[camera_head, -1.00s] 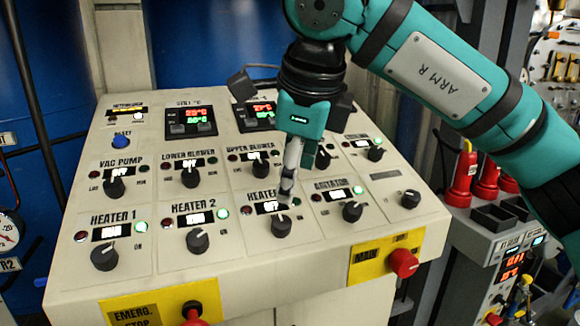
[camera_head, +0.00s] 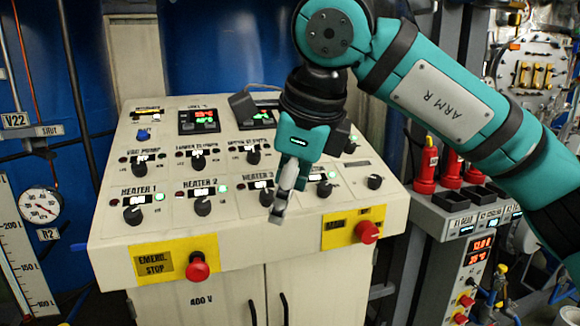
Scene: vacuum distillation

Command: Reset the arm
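My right arm, marked ARM R, comes in from the right. Its gripper (camera_head: 279,212) hangs over the front part of the control panel (camera_head: 232,228), in front of the HEATER 3 area. The fingers appear close together, seen nearly edge-on, and I cannot tell whether they are shut. No object shows between them. The gripper partly hides the HEATER 3 knob (camera_head: 266,197). My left gripper is not in view.
A red emergency stop button (camera_head: 197,267) and a red main knob (camera_head: 367,232) stick out from the panel front. A side console (camera_head: 460,218) with red handles (camera_head: 427,165) stands at right. A gauge (camera_head: 40,205) is at far left.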

